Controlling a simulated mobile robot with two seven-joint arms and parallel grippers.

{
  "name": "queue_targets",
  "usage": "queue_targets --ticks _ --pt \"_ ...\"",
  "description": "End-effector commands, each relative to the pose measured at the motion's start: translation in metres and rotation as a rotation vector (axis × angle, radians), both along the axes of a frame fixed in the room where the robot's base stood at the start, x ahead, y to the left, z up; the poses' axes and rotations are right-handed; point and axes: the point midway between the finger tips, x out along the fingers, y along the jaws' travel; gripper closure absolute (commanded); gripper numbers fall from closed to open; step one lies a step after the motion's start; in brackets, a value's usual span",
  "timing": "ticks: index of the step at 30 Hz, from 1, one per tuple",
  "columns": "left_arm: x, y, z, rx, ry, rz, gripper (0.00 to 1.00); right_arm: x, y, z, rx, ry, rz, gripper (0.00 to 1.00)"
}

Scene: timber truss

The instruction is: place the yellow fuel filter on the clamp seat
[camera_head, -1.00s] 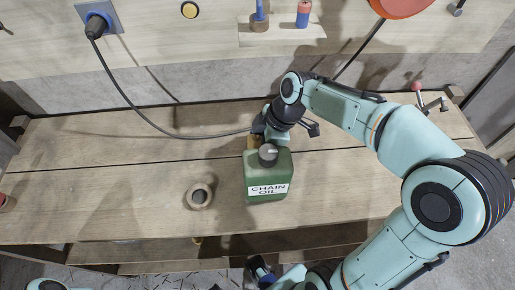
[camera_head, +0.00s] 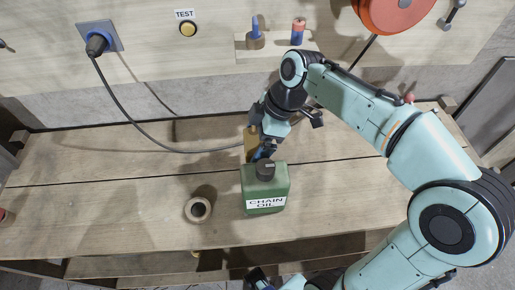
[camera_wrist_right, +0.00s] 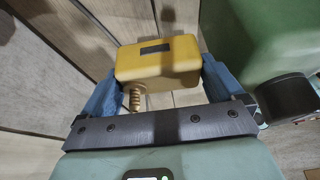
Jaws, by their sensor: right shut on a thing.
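The yellow fuel filter (camera_wrist_right: 158,62) is a boxy block with a dark label patch and a ribbed nozzle. My right gripper (camera_wrist_right: 158,76) is shut on it, with a blue finger at each side. In the head view the filter (camera_head: 250,143) is partly hidden by the right gripper (camera_head: 258,148), just behind the green can. I cannot tell its height above the bench. A round tan ring with a dark hole (camera_head: 190,214) sits on the bench to the left; I cannot tell whether it is the clamp seat. What looks like my left gripper (camera_head: 258,279) is cut off at the bottom edge.
A green chain oil can (camera_head: 250,190) stands close in front of the right gripper. A black cable (camera_head: 128,115) runs from a wall plug to the bench near the gripper. The left part of the bench (camera_head: 90,205) is clear.

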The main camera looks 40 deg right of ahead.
Motion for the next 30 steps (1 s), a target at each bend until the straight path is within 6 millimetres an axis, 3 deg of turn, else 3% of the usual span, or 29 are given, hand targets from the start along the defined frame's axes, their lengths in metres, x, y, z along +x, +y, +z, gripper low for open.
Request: queue_targets --ticks 1,6,15,21,30 --pt "0.001 0.000 0.004 -0.001 -0.001 0.000 0.57 0.001 0.000 0.016 0.000 -0.006 0.001 0.46" --pt "0.004 0.000 0.012 0.000 -0.004 0.000 0.57 0.001 0.000 0.054 -0.002 -0.006 0.002 0.46" --pt "0.009 0.000 0.024 0.000 -0.010 0.000 0.57 0.001 0.000 0.105 0.000 -0.002 0.001 0.46" --pt "0.010 0.000 0.027 0.000 -0.012 0.000 0.57 0.000 0.000 0.117 0.000 0.000 0.000 0.46" --pt "0.009 0.000 0.024 0.001 -0.011 0.000 0.57 -0.004 0.003 0.114 -0.001 0.000 -0.034 0.46"
